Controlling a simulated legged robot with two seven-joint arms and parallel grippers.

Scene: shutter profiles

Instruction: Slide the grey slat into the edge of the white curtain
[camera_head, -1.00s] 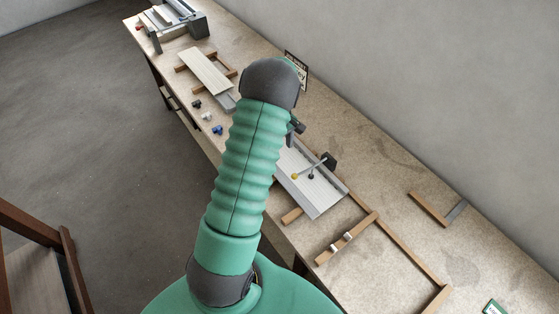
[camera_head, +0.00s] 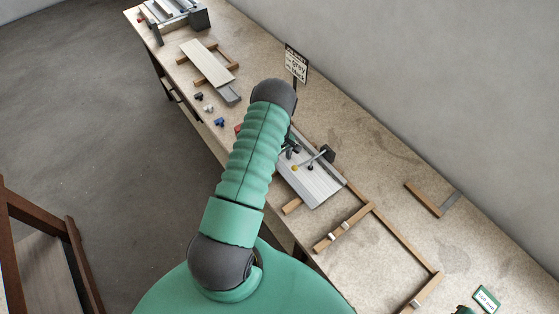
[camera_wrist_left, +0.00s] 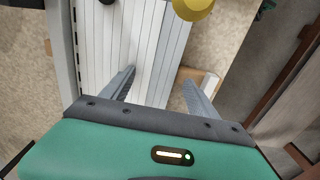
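The white curtain (camera_head: 322,190), a panel of narrow white slats, lies on the workbench. It fills the upper left of the left wrist view (camera_wrist_left: 112,45). A greyer strip (camera_wrist_left: 172,55) runs along its right edge there; I cannot tell whether this is the grey slat or how it is seated. A small grey piece (camera_head: 228,96) also lies beside a pale board farther up the bench. My left gripper (camera_wrist_left: 160,82) has its fingers apart above the curtain's edge, with no clear contact. In the head view my left arm mostly hides it. My right gripper is not visible.
A clamp arm with a yellow knob (camera_head: 295,168) and a dark block (camera_head: 327,153) stands over the curtain. Wooden frame strips (camera_head: 405,240) lie to the right. A sign (camera_head: 296,65) stands at the back. Small blue and white parts (camera_head: 208,108) lie near the front edge.

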